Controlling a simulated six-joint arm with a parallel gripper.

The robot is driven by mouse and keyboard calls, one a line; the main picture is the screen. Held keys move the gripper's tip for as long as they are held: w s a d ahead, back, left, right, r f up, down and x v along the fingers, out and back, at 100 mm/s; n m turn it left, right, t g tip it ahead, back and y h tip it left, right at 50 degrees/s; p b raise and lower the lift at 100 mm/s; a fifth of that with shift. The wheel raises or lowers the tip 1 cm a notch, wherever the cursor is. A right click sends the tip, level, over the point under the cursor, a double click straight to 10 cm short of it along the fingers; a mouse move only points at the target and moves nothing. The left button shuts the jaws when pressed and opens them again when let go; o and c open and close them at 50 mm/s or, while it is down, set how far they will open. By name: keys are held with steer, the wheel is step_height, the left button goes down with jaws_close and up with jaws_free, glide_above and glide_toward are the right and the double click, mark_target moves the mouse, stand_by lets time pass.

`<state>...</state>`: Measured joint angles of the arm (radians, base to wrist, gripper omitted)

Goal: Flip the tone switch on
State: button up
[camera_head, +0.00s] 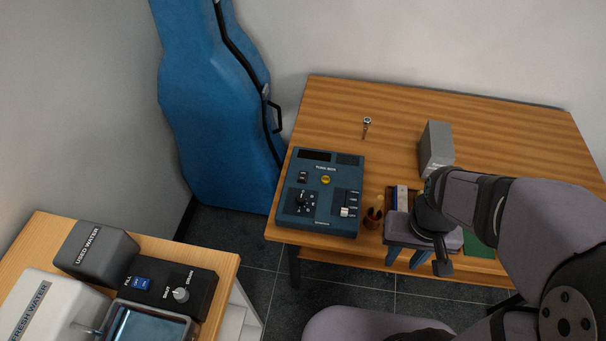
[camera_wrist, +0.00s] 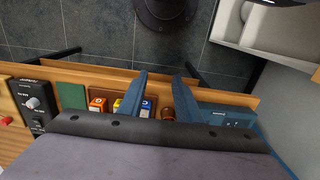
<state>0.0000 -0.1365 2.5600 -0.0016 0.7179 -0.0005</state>
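The blue tone box (camera_head: 337,191) lies on the wooden table's left front part in the head view. On its panel are a small dark switch (camera_head: 303,177), a yellow round button (camera_head: 325,180), a black dial (camera_head: 302,201) and a pale slider (camera_head: 345,211). The switch's position is too small to read. In the wrist view only part of the tone box (camera_wrist: 228,119) shows at right. My gripper (camera_head: 405,258) is to the right of the tone box, near the table's front edge, fingers pointing down. In the wrist view my gripper (camera_wrist: 157,90) is open and empty.
A cup (camera_head: 373,218) stands between the tone box and my gripper. A tray of coloured blocks (camera_wrist: 97,104) and a green mat (camera_wrist: 72,95) lie nearby. A grey box (camera_head: 436,147) stands behind. A blue instrument case (camera_head: 215,110) leans at the left wall.

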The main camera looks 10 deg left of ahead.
steer(key=shift+a, duration=0.1)
jaws_close()
steer(key=s+a+f+n+g+p, duration=0.1)
steer(key=s+a+f+n+g, duration=0.15)
steer(key=a, duration=0.35)
steer(key=w+a+n+t+p, duration=0.15)
steer(key=w+a+n, duration=0.25)
steer(key=w+a, duration=0.6)
steer(key=w+a+r+m+t, duration=0.3)
steer(key=w+a+r+m, duration=0.3)
steer(key=w+a+r, duration=0.3)
steer(key=w, duration=0.4)
steer(key=shift+a+r+t, duration=0.15)
steer(key=shift+r+t, duration=0.15)
steer(key=shift+r, duration=0.1)
steer(key=shift+w+m, duration=0.1)
steer(key=shift+m, duration=0.15)
